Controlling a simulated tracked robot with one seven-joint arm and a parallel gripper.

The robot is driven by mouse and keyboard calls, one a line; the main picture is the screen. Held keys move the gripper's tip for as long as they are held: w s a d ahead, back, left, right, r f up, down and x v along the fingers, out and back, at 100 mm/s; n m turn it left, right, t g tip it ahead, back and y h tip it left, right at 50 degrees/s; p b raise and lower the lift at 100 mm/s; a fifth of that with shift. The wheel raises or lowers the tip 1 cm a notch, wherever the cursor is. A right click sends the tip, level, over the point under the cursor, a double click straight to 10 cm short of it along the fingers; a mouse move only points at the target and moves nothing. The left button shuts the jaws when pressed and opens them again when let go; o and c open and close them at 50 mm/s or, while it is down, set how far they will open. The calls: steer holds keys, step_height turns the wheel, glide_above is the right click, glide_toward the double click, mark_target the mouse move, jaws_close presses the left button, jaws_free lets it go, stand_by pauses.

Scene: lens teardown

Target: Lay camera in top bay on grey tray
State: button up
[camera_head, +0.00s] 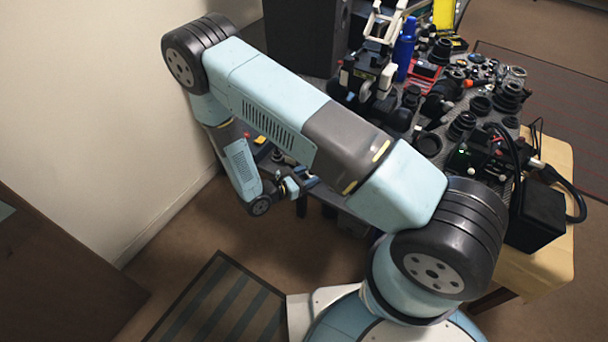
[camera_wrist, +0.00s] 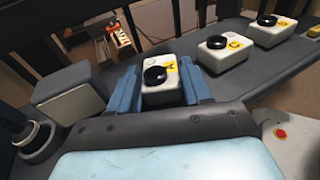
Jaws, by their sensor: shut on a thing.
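In the wrist view, my gripper (camera_wrist: 160,88) has its two blue fingers on either side of a small white box-shaped camera (camera_wrist: 155,98) with a round black part and a yellow mark on top. The gripper is shut on it. The camera sits over or on a dark grey surface (camera_wrist: 255,78); I cannot tell whether it touches. In the head view, my gripper (camera_head: 291,187) is small and low beside the bench, and what it holds is not clear there. I cannot pick out the grey tray or its top bay for sure.
Two similar white boxes, one nearer (camera_wrist: 222,50) and one farther (camera_wrist: 270,30), stand to the right. A grey block (camera_wrist: 70,95) and a dark round part (camera_wrist: 35,138) are at left. In the head view, a cluttered bench with lenses (camera_head: 462,125) and a blue bottle (camera_head: 404,50) lies beyond my arm.

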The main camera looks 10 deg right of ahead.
steer(key=o, duration=0.8)
steer(key=shift+a, duration=0.1)
steer(key=v, duration=1.1)
steer(key=shift+s+a+r, duration=0.15)
steer(key=shift+s+a, duration=0.05)
steer(key=shift+a, duration=0.15)
